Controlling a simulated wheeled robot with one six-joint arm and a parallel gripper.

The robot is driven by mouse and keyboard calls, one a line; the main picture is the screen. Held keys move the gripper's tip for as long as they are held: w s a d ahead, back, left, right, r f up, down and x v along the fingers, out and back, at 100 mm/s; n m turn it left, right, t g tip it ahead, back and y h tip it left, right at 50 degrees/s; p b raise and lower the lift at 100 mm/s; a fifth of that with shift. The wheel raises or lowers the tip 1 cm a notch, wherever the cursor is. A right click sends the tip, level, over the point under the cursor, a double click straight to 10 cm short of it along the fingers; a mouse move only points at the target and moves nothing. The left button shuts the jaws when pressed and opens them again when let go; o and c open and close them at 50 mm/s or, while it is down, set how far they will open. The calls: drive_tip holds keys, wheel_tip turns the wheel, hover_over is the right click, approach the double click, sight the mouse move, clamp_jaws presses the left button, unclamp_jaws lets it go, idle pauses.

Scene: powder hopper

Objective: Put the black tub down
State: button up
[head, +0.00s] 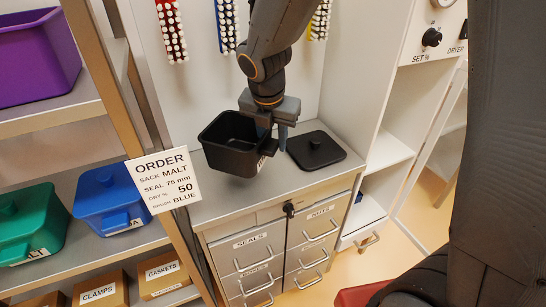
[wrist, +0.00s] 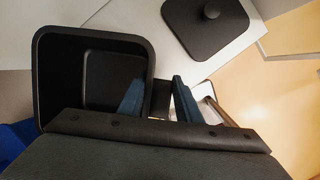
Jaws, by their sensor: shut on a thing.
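The black tub (head: 232,146) is open-topped and looks empty. It is upright over the left part of the grey cabinet top (head: 281,184); I cannot tell whether its base touches the surface. My gripper (head: 274,122) is shut on the tub's right side. In the wrist view the tub (wrist: 40,75) fills the left, and my gripper's two blue-grey fingers (wrist: 158,100) show beside its right wall. The black lid (head: 316,150) with a round knob lies flat on the cabinet top, right of the tub; it also shows in the wrist view (wrist: 209,25).
A shelf rack on the left holds a purple bin (head: 35,55), a green tub (head: 32,222) and a blue tub (head: 112,207). An order card (head: 163,180) hangs on its post. Labelled drawers (head: 248,251) are below the cabinet top. Brushes (head: 172,30) hang on the wall behind.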

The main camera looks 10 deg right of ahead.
drive_tip(key=shift+a+f, duration=0.15)
drive_tip(key=shift+f, duration=2.95)
drive_tip(key=shift+f, duration=0.15)
drive_tip(key=o, duration=1.2)
drive_tip(key=shift+s, duration=0.1)
